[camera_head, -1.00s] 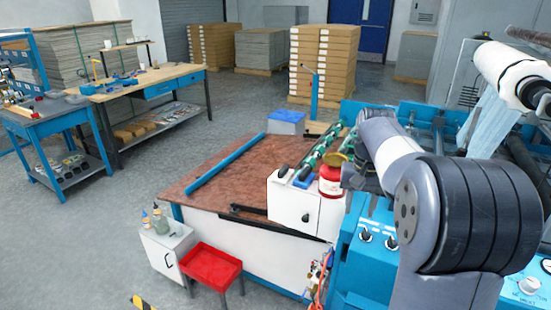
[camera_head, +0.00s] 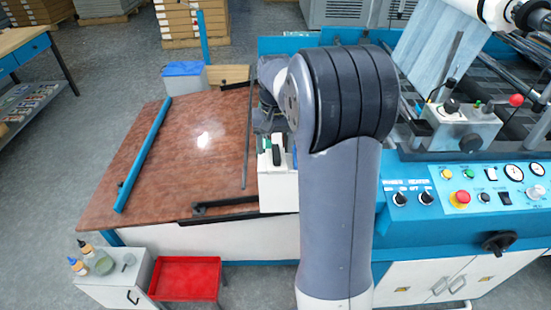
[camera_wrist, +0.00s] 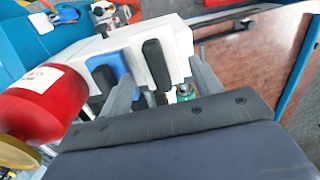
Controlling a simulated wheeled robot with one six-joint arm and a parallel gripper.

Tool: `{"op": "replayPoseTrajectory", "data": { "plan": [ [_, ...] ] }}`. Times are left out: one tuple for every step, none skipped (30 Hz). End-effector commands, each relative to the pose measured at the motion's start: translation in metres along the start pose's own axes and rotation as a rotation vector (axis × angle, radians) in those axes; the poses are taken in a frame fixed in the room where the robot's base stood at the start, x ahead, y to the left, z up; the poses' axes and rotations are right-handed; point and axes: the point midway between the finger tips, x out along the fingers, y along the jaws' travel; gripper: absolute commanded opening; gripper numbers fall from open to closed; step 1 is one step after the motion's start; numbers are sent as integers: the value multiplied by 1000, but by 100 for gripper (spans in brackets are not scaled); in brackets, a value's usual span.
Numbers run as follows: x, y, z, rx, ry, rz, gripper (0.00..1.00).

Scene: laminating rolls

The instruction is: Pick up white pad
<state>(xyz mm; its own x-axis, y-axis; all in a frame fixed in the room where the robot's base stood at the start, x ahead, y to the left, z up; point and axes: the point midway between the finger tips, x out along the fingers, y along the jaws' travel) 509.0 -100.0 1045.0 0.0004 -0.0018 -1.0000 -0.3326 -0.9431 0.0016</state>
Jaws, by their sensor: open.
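The cabinet's white surface (camera_wrist: 178,38) also shows in the wrist view. I see no grip on anything.
A red can (camera_wrist: 38,100) with a white label stands close left of my gripper in the wrist view. The brown tabletop (camera_head: 170,150) has a blue bar (camera_head: 143,155) at its left. A blue machine panel (camera_head: 465,195) is at the right. A red tray (camera_head: 187,277) sits low in front.

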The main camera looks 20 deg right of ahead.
Motion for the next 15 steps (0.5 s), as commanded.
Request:
{"op": "replayPoseTrajectory", "data": {
  "plan": [
    [8, 1, 0, 1, -7, 1, 61],
    [13, 2, -1, 1, -6, 1, 61],
    [19, 2, -2, 1, -6, 1, 61],
    [24, 2, -2, 1, -5, 1, 61],
    [28, 2, -2, 0, -6, 1, 61],
    [32, 2, -2, 0, -4, 1, 61],
    [35, 2, -2, 0, -3, 0, 61],
    [37, 2, -2, 0, -3, 0, 61],
    [39, 2, -2, 0, -2, 0, 61],
    [40, 2, -2, 0, -2, 0, 61],
    [40, 2, -2, 0, -1, 0, 61],
    [40, 2, -2, 0, -1, 0, 61],
    [40, 2, -2, 0, -1, 0, 61],
    [40, 2, -2, 0, -1, 0, 61],
    [40, 2, -2, 0, -1, 0, 61]
  ]
}}
